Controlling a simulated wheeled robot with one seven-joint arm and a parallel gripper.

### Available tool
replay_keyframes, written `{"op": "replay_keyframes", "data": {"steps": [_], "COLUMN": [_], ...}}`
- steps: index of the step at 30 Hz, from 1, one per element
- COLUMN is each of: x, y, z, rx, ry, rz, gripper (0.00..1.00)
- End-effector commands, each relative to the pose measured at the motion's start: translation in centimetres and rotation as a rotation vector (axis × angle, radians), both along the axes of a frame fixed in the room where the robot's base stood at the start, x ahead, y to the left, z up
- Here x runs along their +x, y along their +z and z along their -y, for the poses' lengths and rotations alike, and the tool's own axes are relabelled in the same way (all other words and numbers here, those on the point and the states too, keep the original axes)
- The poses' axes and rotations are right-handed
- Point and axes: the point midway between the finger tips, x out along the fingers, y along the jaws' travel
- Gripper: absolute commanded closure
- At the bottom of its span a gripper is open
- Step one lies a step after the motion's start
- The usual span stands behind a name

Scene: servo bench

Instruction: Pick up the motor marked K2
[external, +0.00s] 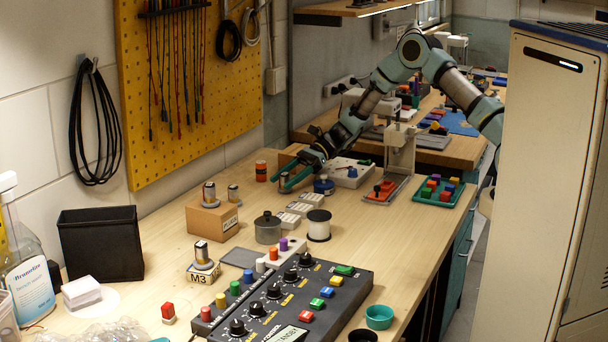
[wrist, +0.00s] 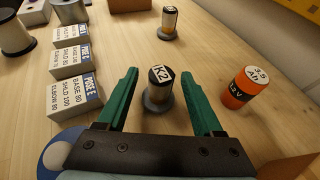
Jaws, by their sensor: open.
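The motor marked K2 (wrist: 161,76) stands upright on a round grey base on the bench, its black and white label facing up in the wrist view. My gripper (wrist: 159,75) is open, with one green finger on each side of the motor and a gap to both. In the external view, my gripper (external: 279,184) is low over the bench near the wall side, and its fingers largely hide the K2 motor there.
An orange cylinder (wrist: 237,87) stands just right of the right finger. Several labelled boxes (wrist: 75,89) stand left of the left finger. Another motor (wrist: 168,20) stands farther ahead; it also shows in the external view (external: 233,193), near a cardboard box (external: 212,219).

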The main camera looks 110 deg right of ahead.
Motion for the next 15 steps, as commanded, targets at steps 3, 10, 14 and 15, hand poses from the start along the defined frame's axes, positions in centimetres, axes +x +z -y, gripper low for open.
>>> {"op": "replay_keyframes", "data": {"steps": [3, 10, 14, 15], "x": [1.6, 3.1, 3.1, 3.1], "y": [-0.6, -1.6, -1.6, -1.6], "z": [-0.7, -1.1, -1.1, -1.1], "rx": [0.003, 0.000, -0.001, 0.000], "ry": [0.004, 0.002, 0.001, 0.001], "rz": [0.000, 0.000, 0.000, 0.001], "gripper": [0.32, 0.32, 0.32, 0.32]}}
